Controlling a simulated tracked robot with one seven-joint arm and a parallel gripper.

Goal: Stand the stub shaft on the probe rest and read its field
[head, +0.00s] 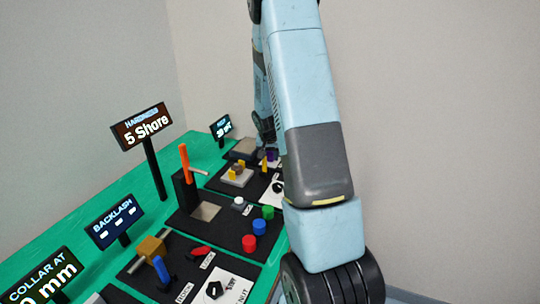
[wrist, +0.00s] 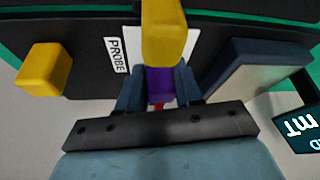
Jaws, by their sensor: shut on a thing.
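My gripper (wrist: 158,84) has its two dark fingers closed on a purple piece (wrist: 159,86), which I take to be the stub shaft. A bit of red shows under it. A yellow block (wrist: 163,32) stands just beyond the purple piece in the wrist view; I cannot tell whether they touch or are joined. A white plate with a PROBE label (wrist: 115,55) lies beside them. In the head view the purple piece (head: 272,155) is small at the far station, partly behind my arm. A field display (head: 221,127) there is too small to read surely.
Another yellow block (wrist: 44,70) stands left in the wrist view. A dark block with a grey face (wrist: 258,80) and the mT sign (wrist: 302,127) are at right. Nearer stations hold an orange post (head: 185,162), coloured buttons (head: 259,227) and a hardness display (head: 142,127).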

